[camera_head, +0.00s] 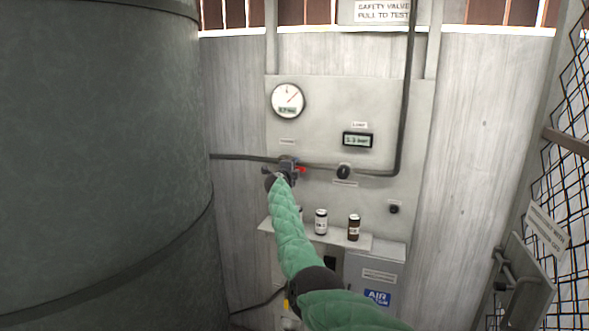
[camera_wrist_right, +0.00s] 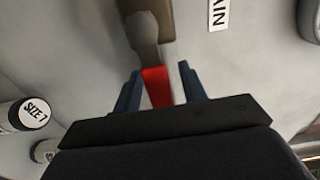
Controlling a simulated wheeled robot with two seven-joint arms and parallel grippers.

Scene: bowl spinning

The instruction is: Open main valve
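The main valve (camera_head: 287,160) sits on the dark pipe at the left of the grey wall panel. Its red handle (camera_head: 302,170) shows just right of my right gripper (camera_head: 288,172), which is at the valve at the end of my green-sleeved arm. In the right wrist view, the red handle (camera_wrist_right: 156,86) lies between the two dark blue fingers of my right gripper (camera_wrist_right: 160,92). The fingers stand apart, with a gap at the handle's right side. A partly cropped label (camera_wrist_right: 218,14) is near the valve. My left gripper is not in view.
A pressure gauge (camera_head: 288,100), a digital display (camera_head: 357,140) and a black knob (camera_head: 343,171) are on the panel. Bottles (camera_head: 321,222) and (camera_head: 354,227) stand on a shelf below. A large dark tank (camera_head: 100,150) fills the left; a mesh fence (camera_head: 570,190) stands right.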

